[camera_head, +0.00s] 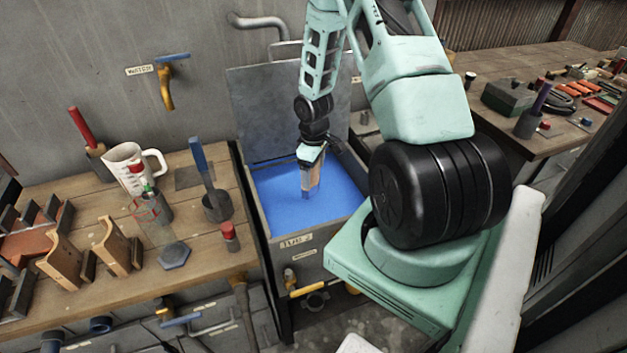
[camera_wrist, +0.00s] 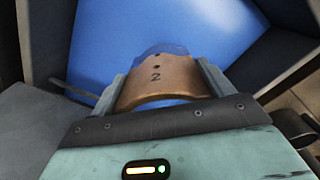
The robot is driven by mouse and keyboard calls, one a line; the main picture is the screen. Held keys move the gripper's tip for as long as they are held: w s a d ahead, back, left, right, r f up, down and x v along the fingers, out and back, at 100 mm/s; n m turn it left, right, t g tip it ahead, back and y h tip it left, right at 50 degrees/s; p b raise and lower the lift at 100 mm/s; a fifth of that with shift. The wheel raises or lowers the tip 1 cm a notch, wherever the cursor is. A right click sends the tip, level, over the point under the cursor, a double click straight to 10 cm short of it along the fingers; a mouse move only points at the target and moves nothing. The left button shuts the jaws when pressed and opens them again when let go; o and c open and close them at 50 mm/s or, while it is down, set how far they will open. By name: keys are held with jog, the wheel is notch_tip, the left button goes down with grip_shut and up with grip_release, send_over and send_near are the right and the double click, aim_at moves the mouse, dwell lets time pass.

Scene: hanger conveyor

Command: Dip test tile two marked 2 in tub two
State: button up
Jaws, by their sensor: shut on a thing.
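The test tile (camera_wrist: 158,82) is a curved tan piece marked 2, held between the fingers of my gripper (camera_wrist: 165,85). In the head view the tile (camera_head: 312,172) hangs below my gripper (camera_head: 311,158) over tub two (camera_head: 297,257), a grey tub with blue liquid. The tile's lower end looks blue, in both views; it meets the blue surface in the picture, and I cannot tell how deep it sits. The tub's raised lid (camera_head: 270,110) stands open behind. A label on the tub's front seems to read TUB 2.
A wooden bench on the left holds a white jug (camera_head: 128,168), a grey pot with a blue-handled tool (camera_head: 216,205) and other tan tiles (camera_head: 118,245) in holders. A yellow tap (camera_head: 166,88) is on the wall. Another bench (camera_head: 530,150) with tools stands at right.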

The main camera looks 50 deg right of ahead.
notch_tip(320, 180, up, 8)
jog(key=p, duration=0.6)
jog(key=shift+r+p, duration=0.2)
jog(key=shift+p, duration=0.1)
dwell(0.4)
